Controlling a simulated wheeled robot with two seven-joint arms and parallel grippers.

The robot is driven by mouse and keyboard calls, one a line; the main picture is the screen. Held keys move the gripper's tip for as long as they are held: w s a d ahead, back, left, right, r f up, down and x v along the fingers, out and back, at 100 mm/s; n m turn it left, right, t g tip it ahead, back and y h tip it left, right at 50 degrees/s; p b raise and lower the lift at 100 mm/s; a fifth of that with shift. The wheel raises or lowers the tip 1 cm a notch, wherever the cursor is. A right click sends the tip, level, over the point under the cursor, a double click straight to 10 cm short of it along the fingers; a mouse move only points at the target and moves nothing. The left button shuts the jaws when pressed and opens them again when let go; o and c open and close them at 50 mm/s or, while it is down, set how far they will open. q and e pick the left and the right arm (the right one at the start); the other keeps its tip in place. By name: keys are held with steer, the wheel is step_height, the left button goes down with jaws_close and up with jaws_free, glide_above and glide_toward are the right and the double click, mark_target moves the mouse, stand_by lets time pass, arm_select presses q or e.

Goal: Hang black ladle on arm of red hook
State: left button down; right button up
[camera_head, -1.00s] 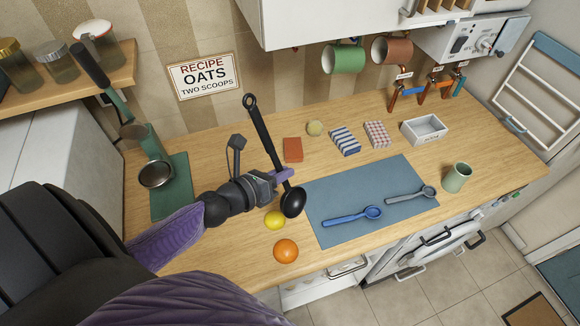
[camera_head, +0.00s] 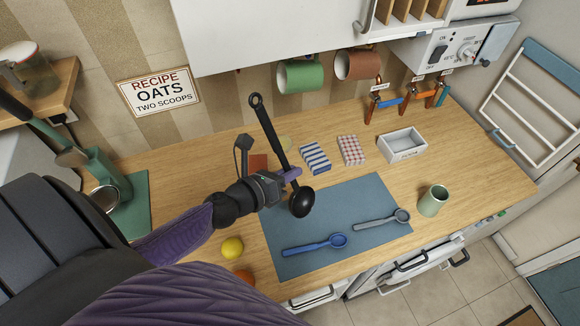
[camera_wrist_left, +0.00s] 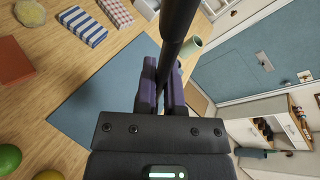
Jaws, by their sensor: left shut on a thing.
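The black ladle (camera_head: 269,128) is held upright and slightly tilted above the counter. Its ring end is up and its round bowl (camera_head: 301,202) hangs down over the left part of the blue mat. My left gripper (camera_head: 291,175) is shut on the ladle's handle; in the left wrist view the dark handle (camera_wrist_left: 176,35) runs between the purple fingers (camera_wrist_left: 160,88). Small orange-red hooks (camera_head: 372,104) with blue and teal parts and small labels sit along the wall at upper right, well away from the ladle. The labels are too small to read. My right gripper is not in view.
A green mug (camera_head: 300,76) and a brown mug (camera_head: 357,64) hang under the cabinet. The blue mat (camera_head: 290,228) holds a blue spoon (camera_head: 316,245) and a grey spoon (camera_head: 384,221). A white box (camera_head: 403,145), patterned packets and a green cup (camera_head: 433,200) stand on the counter.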

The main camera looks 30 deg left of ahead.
arm_select(q)
steer(key=shift+s+a+r, duration=0.1)
steer(key=shift+s, duration=0.3)
steer(key=w+a+f+m+y+b, duration=0.1)
steer(key=w+a+b, duration=0.3)
steer(key=a, duration=0.5)
steer(key=w+a+f+m+y+b, duration=0.1)
steer(key=w+a+f+m+b, duration=0.1)
steer(key=w+a+b, duration=0.3)
steer(key=shift+w+a+m+b, duration=0.15)
steer(key=shift+a+m+b, duration=0.5)
steer(key=shift+a, duration=1.2)
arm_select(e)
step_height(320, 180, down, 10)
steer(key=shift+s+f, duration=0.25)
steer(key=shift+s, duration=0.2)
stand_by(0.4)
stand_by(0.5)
